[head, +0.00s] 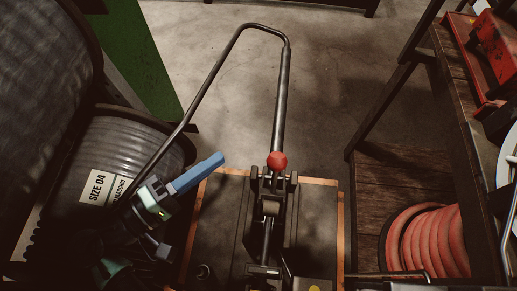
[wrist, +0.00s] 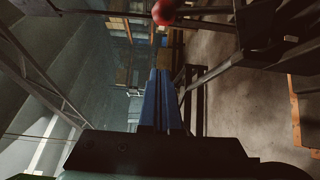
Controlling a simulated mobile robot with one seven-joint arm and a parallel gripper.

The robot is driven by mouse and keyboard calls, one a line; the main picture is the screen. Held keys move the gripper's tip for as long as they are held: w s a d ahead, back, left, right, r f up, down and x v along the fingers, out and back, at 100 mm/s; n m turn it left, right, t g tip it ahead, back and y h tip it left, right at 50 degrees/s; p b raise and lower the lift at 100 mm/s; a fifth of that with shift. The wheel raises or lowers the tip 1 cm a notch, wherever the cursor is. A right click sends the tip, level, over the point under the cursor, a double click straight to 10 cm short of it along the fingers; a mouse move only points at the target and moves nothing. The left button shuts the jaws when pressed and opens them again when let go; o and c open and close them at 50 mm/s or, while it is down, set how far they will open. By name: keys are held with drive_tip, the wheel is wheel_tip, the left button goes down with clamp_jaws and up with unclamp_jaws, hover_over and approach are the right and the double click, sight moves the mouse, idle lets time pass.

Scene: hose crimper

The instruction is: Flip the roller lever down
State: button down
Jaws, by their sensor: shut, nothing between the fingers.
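The hose crimper (head: 267,228) stands on a dark board with orange edges in the lower middle of the head view. A red ball knob (head: 277,161), which looks like the end of the roller lever, sits at the top of its bracket. It also shows at the top edge of the wrist view (wrist: 163,12), beyond the fingertips. The lever's stem is mostly hidden beneath the knob. My gripper (head: 221,158), with blue fingers, is left of the knob, apart from it and pointing toward it. The fingers are shut together and empty in the wrist view (wrist: 158,73).
A long bent metal handle (head: 281,100) rises from the crimper and loops left, close to my gripper. A grey hose reel (head: 125,145) labelled SIZE 04 is at left. A wooden shelf (head: 375,175) with a red hose coil (head: 430,240) is at right.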

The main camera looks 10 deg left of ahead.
sight(274, 186)
drive_tip(key=w+d+p, duration=0.2)
drive_tip(key=w+d, duration=0.1)
drive_tip(key=d, duration=0.5)
drive_tip(key=shift+w+d+p, duration=0.15)
drive_tip(key=shift+p, duration=0.15)
drive_tip(key=shift+f, duration=0.15)
